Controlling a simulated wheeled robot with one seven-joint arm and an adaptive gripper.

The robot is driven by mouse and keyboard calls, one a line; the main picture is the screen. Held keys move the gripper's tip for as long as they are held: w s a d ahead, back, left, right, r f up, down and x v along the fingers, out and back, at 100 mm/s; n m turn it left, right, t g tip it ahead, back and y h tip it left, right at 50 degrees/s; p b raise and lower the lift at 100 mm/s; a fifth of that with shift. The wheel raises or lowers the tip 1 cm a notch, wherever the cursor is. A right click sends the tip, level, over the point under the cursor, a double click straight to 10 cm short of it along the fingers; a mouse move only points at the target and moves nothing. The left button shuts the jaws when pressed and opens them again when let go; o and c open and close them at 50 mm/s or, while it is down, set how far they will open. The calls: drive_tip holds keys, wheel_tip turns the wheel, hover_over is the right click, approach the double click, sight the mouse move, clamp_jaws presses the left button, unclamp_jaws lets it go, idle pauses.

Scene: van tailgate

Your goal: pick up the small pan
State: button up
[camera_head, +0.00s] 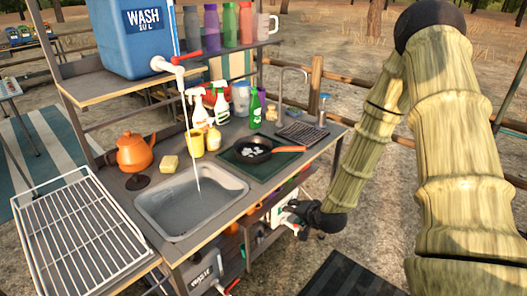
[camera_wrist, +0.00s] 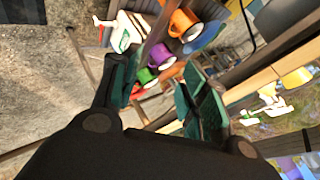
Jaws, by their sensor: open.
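The small pan (camera_head: 253,151) is dark with an orange handle (camera_head: 289,153) pointing right. It lies on a dark green mat (camera_head: 275,166) on the counter, right of the sink, with some white patches inside. My gripper (camera_head: 300,211) is low at the counter's right front side, below the counter top and apart from the pan. In the wrist view my gripper (camera_wrist: 160,92) has its two fingers spread, with nothing held between them. The pan cannot be made out in the wrist view; orange, purple and green mugs show beyond the fingers.
A sink (camera_head: 190,200) with running water, a wire rack (camera_head: 82,232) and an orange kettle (camera_head: 135,152) are left of the pan. Spray bottles (camera_head: 221,104) and a green bottle (camera_head: 256,108) stand behind it. A dark drying rack (camera_head: 302,132) is to its right. Shelves hold items below.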

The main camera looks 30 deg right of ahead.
sight(303, 150)
drive_tip(key=w+d+r+m+t+h, duration=0.1)
drive_tip(key=w+d+r+m+t, duration=0.15)
drive_tip(key=d+r, duration=0.45)
drive_tip(key=w+d+r+m+t, duration=0.2)
drive_tip(key=w+d+r+m, duration=0.25)
drive_tip(key=r, duration=0.35)
drive_tip(key=shift+d+r+p+x, duration=0.1)
drive_tip(key=shift+d+p+x, duration=0.1)
drive_tip(key=shift+x, duration=0.6)
drive_tip(key=shift+d+r+p+x, duration=0.1)
drive_tip(key=shift+p+x, duration=0.1)
drive_tip(key=shift+x, duration=0.55)
drive_tip(key=shift+d+r+p+x, duration=0.1)
drive_tip(key=shift+p+x, duration=0.1)
drive_tip(key=shift+x, duration=0.6)
drive_tip(key=shift+w+a+f+p, duration=0.1)
drive_tip(key=shift+w+f+p, duration=0.1)
drive_tip(key=shift+w, duration=0.4)
drive_tip(key=shift+w+a+f+p, duration=0.1)
drive_tip(key=shift+w+p, duration=0.05)
drive_tip(key=shift+w, duration=0.45)
drive_tip(key=shift+w+a+f+p, duration=0.1)
drive_tip(key=shift+w+f+p, duration=0.1)
drive_tip(key=shift+w, duration=0.35)
drive_tip(key=shift+x, duration=1.25)
clamp_jaws()
